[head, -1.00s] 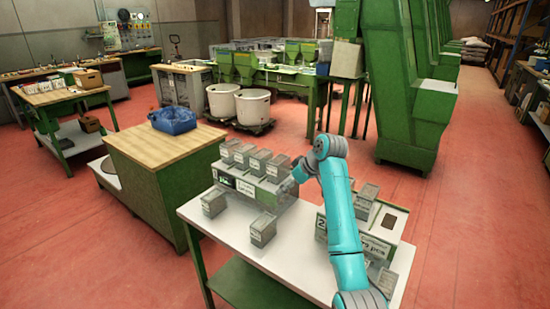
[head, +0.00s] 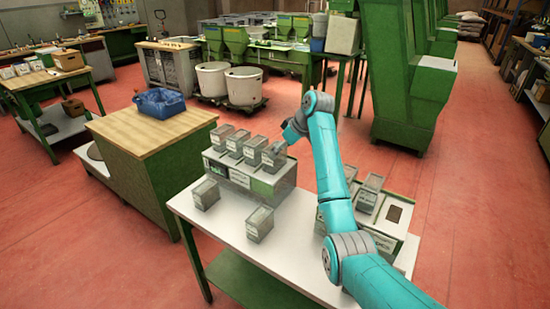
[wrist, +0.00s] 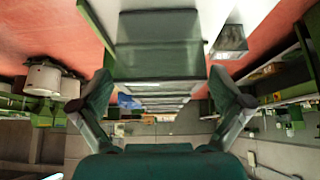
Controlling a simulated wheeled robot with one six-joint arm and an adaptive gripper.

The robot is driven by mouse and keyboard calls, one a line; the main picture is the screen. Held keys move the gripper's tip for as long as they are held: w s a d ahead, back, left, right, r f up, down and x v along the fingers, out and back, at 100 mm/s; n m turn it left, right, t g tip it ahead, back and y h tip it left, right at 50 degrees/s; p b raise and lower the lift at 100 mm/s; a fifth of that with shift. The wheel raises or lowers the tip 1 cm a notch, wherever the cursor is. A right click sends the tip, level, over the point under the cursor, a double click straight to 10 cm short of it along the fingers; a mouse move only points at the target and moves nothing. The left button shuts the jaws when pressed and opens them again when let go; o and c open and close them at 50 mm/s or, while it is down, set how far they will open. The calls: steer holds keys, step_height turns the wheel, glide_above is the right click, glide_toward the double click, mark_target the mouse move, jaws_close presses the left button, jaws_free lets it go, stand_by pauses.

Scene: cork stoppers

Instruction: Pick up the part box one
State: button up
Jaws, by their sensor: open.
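Several small grey, clear-sided part boxes with white labels stand in a row on a grey-green counting unit (head: 240,178). The right-hand box (head: 273,157) of that row is beside my gripper, which is partly hidden behind my arm in the head view. Which box is part box one I cannot read. In the wrist view my gripper (wrist: 160,76) is open, its two dark green fingers standing apart either side of a grey-green box (wrist: 160,52). I see no finger clearly touching it.
Two loose boxes, a left one (head: 206,194) and a front one (head: 260,224), stand on the white table (head: 235,238). A second unit (head: 398,214) with boxes stands at the right. A wooden-topped cabinet (head: 150,128) holds a blue bin (head: 159,102).

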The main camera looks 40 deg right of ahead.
steer(key=x, duration=0.4)
steer(key=shift+w, duration=0.1)
steer(key=c, duration=0.9)
